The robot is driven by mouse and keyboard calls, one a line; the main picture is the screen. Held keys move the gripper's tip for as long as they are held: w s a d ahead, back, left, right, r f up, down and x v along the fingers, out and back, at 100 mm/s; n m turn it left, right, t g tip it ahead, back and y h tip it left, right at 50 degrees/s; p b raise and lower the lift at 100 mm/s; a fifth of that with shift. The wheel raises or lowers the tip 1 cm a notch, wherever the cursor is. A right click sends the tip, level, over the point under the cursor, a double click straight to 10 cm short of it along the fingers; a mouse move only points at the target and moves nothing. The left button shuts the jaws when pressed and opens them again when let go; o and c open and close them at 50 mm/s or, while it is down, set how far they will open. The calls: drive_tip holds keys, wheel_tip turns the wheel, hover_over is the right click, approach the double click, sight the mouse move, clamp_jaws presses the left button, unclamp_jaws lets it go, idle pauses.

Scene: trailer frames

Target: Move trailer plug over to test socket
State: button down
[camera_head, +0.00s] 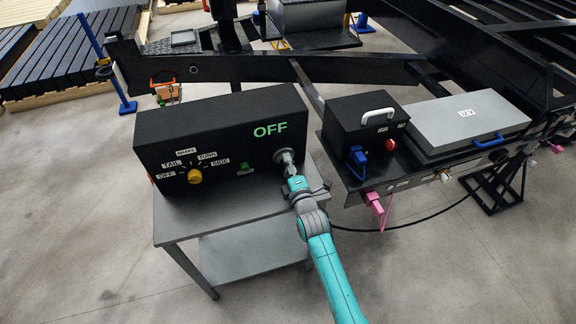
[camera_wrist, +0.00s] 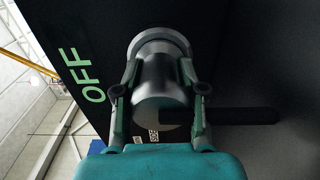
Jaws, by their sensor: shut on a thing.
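The trailer plug (camera_wrist: 158,82) is a dark, shiny cylinder between the fingers of my gripper (camera_wrist: 158,92). My gripper is shut on it. The plug's far end is at the round grey test socket (camera_wrist: 160,40) on the front face of the black test box; how deep it sits I cannot tell. In the head view my gripper (camera_head: 291,176) is at the socket (camera_head: 285,156), below the green OFF text, and hides most of the plug. The black test box (camera_head: 215,115) has a yellow knob (camera_head: 195,176) and a small green switch (camera_head: 243,168).
The box stands on a grey table (camera_head: 180,225) with a lower shelf. To the right, the trailer frame (camera_head: 335,140) carries a black box with a white handle (camera_head: 365,120), a grey case (camera_head: 460,120) and a pink part (camera_head: 375,203). A black cable (camera_head: 420,218) hangs below.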

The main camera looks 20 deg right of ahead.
drive_tip(key=shift+w, duration=0.15)
drive_tip(key=c, duration=0.6)
unclamp_jaws()
drive_tip(key=s, duration=1.2)
